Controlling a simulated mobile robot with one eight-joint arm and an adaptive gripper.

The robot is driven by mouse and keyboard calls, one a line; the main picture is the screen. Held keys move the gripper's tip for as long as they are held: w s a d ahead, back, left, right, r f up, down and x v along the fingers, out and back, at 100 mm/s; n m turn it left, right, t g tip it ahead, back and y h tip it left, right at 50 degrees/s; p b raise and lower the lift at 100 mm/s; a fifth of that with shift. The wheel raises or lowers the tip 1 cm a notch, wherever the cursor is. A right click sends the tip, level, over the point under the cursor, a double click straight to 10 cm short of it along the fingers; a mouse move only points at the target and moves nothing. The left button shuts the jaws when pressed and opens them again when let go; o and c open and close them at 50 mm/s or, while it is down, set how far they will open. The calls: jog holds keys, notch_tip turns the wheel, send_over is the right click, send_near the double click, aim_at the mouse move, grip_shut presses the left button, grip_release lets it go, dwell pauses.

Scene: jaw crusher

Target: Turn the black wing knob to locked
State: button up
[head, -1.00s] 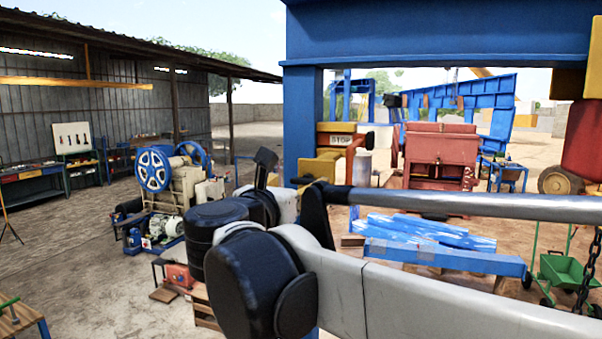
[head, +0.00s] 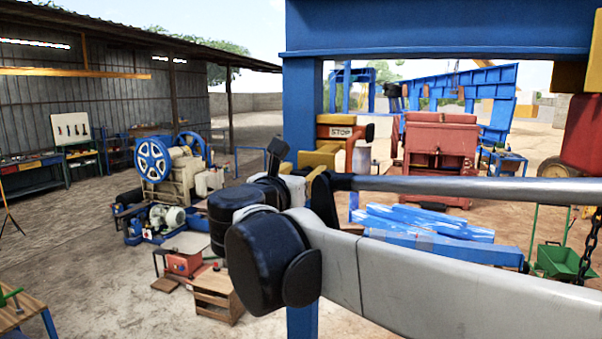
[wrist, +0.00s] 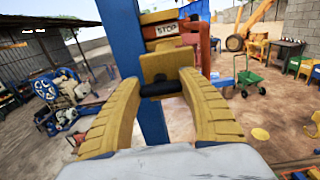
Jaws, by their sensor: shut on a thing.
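The black wing knob (wrist: 160,89) shows in the wrist view as a dark bar in front of a yellow block. The block is beside a blue post (wrist: 136,60). My gripper (wrist: 164,87) has two ridged yellow fingers, one on each side of the knob, and is shut on it. The fingers cover the knob's ends, and its exact angle is hard to tell. In the head view my arm hides the knob; the yellow block (head: 318,158) shows just behind the arm.
A STOP sign (head: 341,132) sits on the yellow and red parts behind the block. The blue post (head: 303,110) and overhead beam (head: 430,35) stand close to my arm. A small wooden crate (head: 217,295) and a green wheelbarrow (head: 560,262) are on the ground.

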jog(key=shift+m, duration=0.3)
jog(key=m+b, duration=0.1)
jog(key=m, duration=0.2)
jog(key=shift+d+m, duration=0.1)
jog(key=shift+m, duration=0.3)
jog(key=m+b, duration=0.1)
jog(key=m, duration=0.3)
jog(key=shift+m, duration=0.3)
jog(key=m+b, duration=0.1)
jog(key=m, duration=0.3)
jog(key=shift+d+f, duration=0.1)
jog(key=shift+m+b, duration=0.55)
jog(key=shift+m, duration=1.85)
jog(key=o, duration=1.2)
jog(key=shift+f, duration=0.1)
